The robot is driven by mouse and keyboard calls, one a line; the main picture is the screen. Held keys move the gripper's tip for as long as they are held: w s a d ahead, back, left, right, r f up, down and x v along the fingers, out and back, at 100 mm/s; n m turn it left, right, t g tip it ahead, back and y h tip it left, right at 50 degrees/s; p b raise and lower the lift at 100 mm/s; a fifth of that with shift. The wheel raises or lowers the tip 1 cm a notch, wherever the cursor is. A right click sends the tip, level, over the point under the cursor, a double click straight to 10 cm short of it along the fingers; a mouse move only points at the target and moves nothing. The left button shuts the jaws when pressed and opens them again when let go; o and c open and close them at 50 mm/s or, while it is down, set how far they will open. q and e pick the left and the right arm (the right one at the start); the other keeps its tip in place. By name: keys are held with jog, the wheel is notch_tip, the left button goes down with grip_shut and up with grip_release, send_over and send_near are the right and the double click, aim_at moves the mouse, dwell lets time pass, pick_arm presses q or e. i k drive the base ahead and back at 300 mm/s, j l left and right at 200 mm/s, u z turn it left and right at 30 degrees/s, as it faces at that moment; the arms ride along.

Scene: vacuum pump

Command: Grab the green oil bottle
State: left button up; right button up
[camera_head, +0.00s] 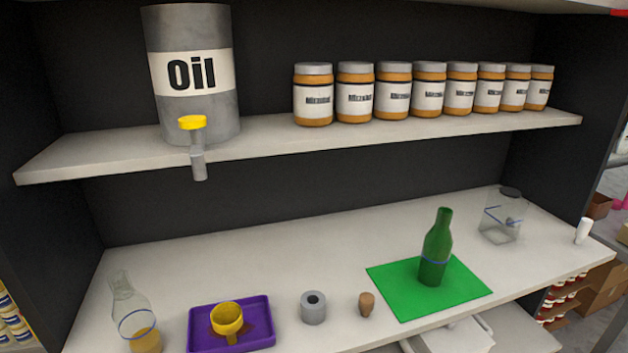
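The green oil bottle (436,250) stands upright on a bright green mat (405,292) on the lower white counter, right of the middle. It has a narrow neck and a thin blue line around its body. Neither of my grippers shows in the head view. Nothing touches or covers the bottle.
Left of the mat are a brown cork (366,304), a grey cylinder (313,308), a purple tray (262,312) with a yellow cup (227,319), and a clear flask (131,312). A glass jar (502,216) stands behind right. A shelf (275,142) with an oil drum (190,115) and several jars overhangs the back.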

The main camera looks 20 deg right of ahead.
aim_at(438, 241)
jog(key=z, duration=1.25)
